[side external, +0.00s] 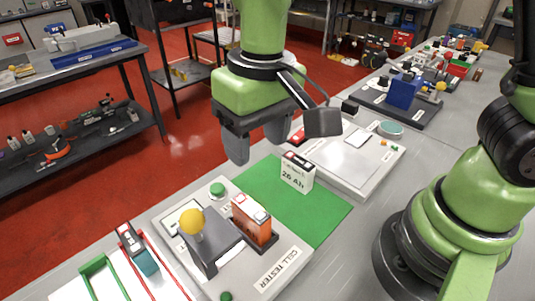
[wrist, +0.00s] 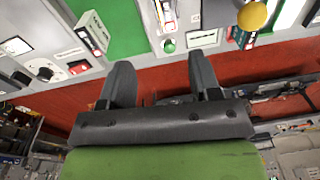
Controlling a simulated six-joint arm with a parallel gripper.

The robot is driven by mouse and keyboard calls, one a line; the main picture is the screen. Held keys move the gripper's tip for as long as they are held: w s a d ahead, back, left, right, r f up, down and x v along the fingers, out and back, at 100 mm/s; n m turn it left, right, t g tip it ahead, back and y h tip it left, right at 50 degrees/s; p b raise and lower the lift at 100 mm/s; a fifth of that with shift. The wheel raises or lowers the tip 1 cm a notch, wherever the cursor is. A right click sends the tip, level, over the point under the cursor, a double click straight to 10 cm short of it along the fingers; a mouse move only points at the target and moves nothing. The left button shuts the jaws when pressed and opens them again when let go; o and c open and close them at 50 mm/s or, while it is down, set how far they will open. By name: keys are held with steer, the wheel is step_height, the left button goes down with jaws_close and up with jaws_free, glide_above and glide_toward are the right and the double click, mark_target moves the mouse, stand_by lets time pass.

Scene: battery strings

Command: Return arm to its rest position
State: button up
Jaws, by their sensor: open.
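My gripper (side external: 255,148) is raised above the bench, over its far edge near the green mat (side external: 318,214). Its two dark fingers are apart with nothing between them; the wrist view also shows the empty gripper (wrist: 162,78). A white battery labelled 26 Ah (side external: 297,172) stands upright on the green mat. An orange battery (side external: 251,222) stands in the cell tester (side external: 290,262), beside a lever with a yellow ball knob (side external: 191,222). A teal and black battery (side external: 138,250) stands in a red-railed lane at the lower left.
A grey device panel (side external: 350,175) lies beyond the mat. A blue block (side external: 403,91) sits on a dark tray farther back. A green frame (side external: 98,277) stands at the lower left. The red floor (side external: 190,140) lies beyond the bench. The air around my gripper looks clear.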

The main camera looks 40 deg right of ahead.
steer(key=s+d+r+m+t+y, duration=0.1)
steer(key=s+d+r+m+t, duration=0.2)
steer(key=s+d+r+t, duration=0.3)
steer(key=s+d+r, duration=0.4)
steer(key=d+r, duration=0.1)
steer(key=d, duration=0.1)
steer(key=shift+s+r+t, duration=0.3)
